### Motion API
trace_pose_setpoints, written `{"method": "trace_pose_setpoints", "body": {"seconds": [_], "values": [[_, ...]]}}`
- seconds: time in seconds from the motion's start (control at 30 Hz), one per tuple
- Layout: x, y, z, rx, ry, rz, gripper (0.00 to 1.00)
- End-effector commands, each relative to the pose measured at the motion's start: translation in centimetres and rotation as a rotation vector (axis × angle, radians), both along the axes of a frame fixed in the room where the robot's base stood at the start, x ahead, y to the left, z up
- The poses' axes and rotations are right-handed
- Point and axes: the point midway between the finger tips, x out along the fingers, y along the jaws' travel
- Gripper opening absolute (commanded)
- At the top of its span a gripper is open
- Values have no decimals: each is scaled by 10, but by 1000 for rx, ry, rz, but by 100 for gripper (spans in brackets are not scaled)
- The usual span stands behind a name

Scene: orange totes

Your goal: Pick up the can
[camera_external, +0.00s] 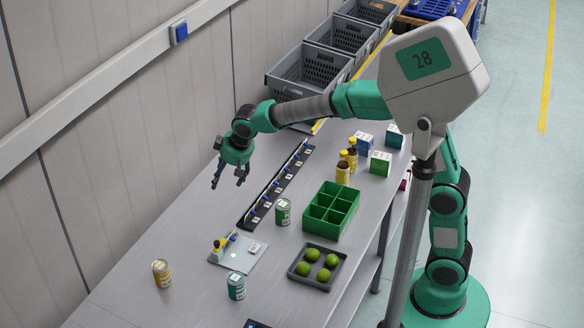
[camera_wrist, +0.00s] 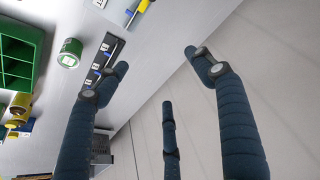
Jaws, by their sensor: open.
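Three cans stand on the grey table in the external view: a green can (camera_external: 283,212) beside the green divided box, a teal can (camera_external: 236,287) near the front, and a yellow-orange can (camera_external: 161,273) at the front left. The pictures do not tell which one the task means. My gripper (camera_external: 228,182) hangs above the table's wall side, apart from all the cans. Its fingers are spread, open and empty. In the wrist view, a green can (camera_wrist: 70,53) shows left of my gripper (camera_wrist: 157,62).
A black strip (camera_external: 276,185) with several blue clips lies below my gripper. A green divided box (camera_external: 331,212), a dark tray (camera_external: 316,266) of limes, and a white board (camera_external: 238,252) are nearby. Yellow bottles (camera_external: 343,171) and small boxes (camera_external: 381,163) stand farther back.

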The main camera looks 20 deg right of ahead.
Motion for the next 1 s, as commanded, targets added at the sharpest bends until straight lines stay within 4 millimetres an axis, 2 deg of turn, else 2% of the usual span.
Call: {"method": "trace_pose_setpoints", "body": {"seconds": [0.03, 0.17, 0.3, 0.4, 0.5, 0.6, 0.7, 1.0], "values": [[-7, 25, -15, -4, 3, 22, 68], [-25, 83, -45, -7, 6, 70, 68], [-51, 142, -81, -12, 11, 120, 68], [-72, 180, -104, -14, 12, 153, 68], [-89, 208, -123, -14, 13, 177, 68], [-102, 227, -136, -14, 13, 195, 68], [-109, 237, -142, -13, 13, 203, 68], [-112, 240, -144, -14, 13, 206, 68]]}}
